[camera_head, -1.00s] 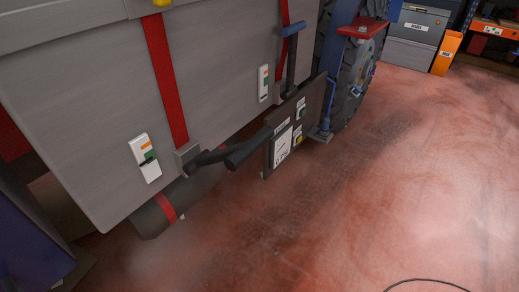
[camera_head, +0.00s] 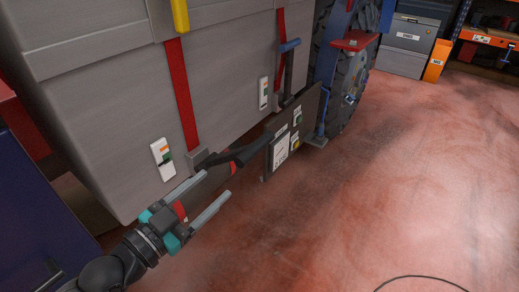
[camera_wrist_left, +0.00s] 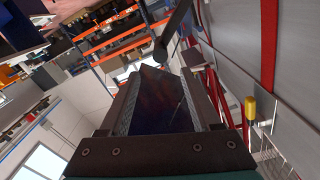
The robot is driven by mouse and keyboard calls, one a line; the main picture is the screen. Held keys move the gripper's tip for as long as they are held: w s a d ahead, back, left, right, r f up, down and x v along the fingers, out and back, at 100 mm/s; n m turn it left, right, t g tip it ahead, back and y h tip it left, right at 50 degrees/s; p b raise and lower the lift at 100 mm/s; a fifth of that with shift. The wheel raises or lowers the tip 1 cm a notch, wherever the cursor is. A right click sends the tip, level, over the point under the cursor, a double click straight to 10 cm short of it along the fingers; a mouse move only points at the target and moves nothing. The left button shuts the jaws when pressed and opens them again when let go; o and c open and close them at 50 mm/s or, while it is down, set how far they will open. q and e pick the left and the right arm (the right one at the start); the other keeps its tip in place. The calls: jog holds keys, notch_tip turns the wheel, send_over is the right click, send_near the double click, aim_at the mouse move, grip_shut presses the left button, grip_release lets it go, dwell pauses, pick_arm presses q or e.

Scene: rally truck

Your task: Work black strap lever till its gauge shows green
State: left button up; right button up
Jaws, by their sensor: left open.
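The black strap lever (camera_head: 240,156) sticks out to the right from its bracket at the foot of a red strap (camera_head: 184,95) on the grey truck box. Its white gauge (camera_head: 162,158) is on the panel just left of the strap, with orange and green patches; its exact reading is too small to tell. My left gripper (camera_head: 216,184) is open and empty, just below and left of the lever, fingers pointing towards it. In the left wrist view the dark lever (camera_wrist_left: 177,28) shows beyond the fingertips. My right gripper is out of view.
A blue-handled lever (camera_head: 290,46) and a second gauge (camera_head: 263,93) are farther right. A yellow handle (camera_head: 180,15) is above. A dark plate with labels (camera_head: 282,150) stands close by the lever's end, before the wheel (camera_head: 345,90).

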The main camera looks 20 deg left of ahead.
aim_at(255, 150)
pick_arm(q)
jog(key=p+x, duration=0.1)
jog(key=x, duration=1.4)
jog(key=shift+w+f, duration=0.1)
jog(key=shift+f, duration=0.05)
grip_shut()
dwell(0.4)
dwell(0.9)
